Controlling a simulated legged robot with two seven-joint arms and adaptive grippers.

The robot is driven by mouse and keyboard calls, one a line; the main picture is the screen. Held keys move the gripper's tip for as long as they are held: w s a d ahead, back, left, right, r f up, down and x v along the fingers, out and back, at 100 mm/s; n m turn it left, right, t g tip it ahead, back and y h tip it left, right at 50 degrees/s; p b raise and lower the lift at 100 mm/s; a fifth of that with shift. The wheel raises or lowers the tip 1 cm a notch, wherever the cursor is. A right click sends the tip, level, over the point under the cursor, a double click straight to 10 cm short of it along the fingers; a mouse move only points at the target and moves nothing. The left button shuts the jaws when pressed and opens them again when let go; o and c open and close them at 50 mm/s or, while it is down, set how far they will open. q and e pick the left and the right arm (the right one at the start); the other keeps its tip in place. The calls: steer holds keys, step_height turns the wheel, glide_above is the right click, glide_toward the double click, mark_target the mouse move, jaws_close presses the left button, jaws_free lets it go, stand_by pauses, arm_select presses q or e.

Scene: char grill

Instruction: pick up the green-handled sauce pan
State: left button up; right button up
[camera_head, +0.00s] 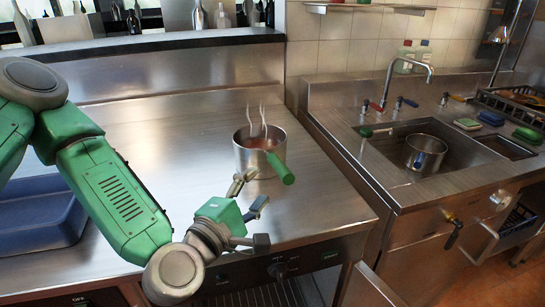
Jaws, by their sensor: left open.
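The sauce pan (243,158) is a steel pot with reddish sauce inside and steam rising above it. It stands on the steel counter (195,125). Its green handle (281,170) points toward the lower right, toward the front edge. My left gripper (253,189) is open and empty, just left of and nearer than the handle. Its fingers point up toward the pan and handle. In the picture they lie close to the handle, but I cannot tell whether they touch it. My right gripper is not in view.
A blue tray (38,222) lies on the counter at left, beside my left arm. On the right, a sink (450,168) holds another steel pot (417,160) with a blue handle. A faucet (408,66) stands behind it. The counter left of the pan is clear.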

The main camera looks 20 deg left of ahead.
mark_target(276, 161)
arm_select(q)
steer(key=w, duration=0.3)
steer(key=w+p, duration=0.1)
steer(key=w, duration=0.6)
steer(key=shift+d+f+p, duration=0.25)
steer(key=shift+d+p, duration=0.05)
steer(key=shift+w+d, duration=0.25)
steer(key=shift+w, duration=0.15)
steer(key=shift+s+a, duration=0.1)
steer(key=shift+a, duration=0.25)
jaws_close()
steer(key=shift+d+r, duration=0.1)
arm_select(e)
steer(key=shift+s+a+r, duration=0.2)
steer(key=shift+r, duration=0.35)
